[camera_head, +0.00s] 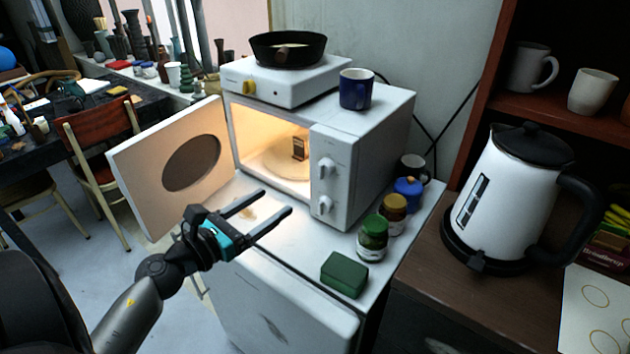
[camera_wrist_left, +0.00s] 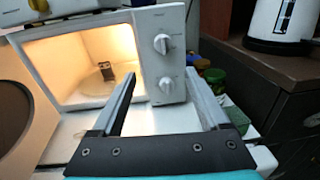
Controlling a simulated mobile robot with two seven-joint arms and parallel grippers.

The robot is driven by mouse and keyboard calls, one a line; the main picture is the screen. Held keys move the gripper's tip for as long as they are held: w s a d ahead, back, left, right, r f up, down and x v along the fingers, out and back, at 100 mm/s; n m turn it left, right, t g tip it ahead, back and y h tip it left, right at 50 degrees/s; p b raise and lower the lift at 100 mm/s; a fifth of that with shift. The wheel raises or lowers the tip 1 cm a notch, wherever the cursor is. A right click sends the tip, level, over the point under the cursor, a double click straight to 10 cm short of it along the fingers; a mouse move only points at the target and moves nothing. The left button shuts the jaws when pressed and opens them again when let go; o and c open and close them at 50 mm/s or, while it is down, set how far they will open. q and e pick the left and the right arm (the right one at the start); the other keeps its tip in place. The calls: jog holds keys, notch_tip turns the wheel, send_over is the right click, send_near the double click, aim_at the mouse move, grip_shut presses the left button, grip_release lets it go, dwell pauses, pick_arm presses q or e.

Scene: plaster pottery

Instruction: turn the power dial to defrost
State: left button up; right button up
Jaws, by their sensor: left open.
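The white microwave (camera_head: 365,150) stands on a white cabinet top with its door (camera_head: 130,170) swung open to the left and its inside lit. Its front panel has an upper dial (camera_head: 326,167) and a lower dial (camera_head: 324,204). In the left wrist view the upper dial (camera_wrist_left: 162,44) and lower dial (camera_wrist_left: 166,85) both show. The lettering is too small to read, so I cannot tell which is the power dial or its setting. My left gripper (camera_head: 277,201) is open and empty, in front of the panel and apart from both dials. My right gripper is not in view.
A small dark box (camera_head: 299,148) stands on the microwave's turntable. A hotplate (camera_head: 285,84) with a black pan (camera_head: 288,48) and a blue mug (camera_head: 356,88) are on top. Jars (camera_head: 373,238) and a green block (camera_head: 344,275) stand right of my gripper. A kettle (camera_head: 510,195) is farther right.

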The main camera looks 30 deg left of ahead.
pick_arm(q)
jog(key=s+m, duration=0.1)
jog(key=m, duration=0.1)
jog(key=p, duration=0.2)
send_near(319, 172)
jog(key=w, duration=0.5)
jog(key=w+d, duration=0.1)
jog(key=w, duration=0.1)
jog(key=shift+w, duration=0.35)
jog(key=shift+w+d+f, duration=0.1)
jog(key=shift+w+d, duration=0.05)
jog(key=shift+w, duration=0.8)
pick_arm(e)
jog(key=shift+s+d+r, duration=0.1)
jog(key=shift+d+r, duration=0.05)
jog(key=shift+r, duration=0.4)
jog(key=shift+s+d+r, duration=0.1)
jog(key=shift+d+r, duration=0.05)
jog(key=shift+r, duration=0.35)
pick_arm(q)
grip_shut()
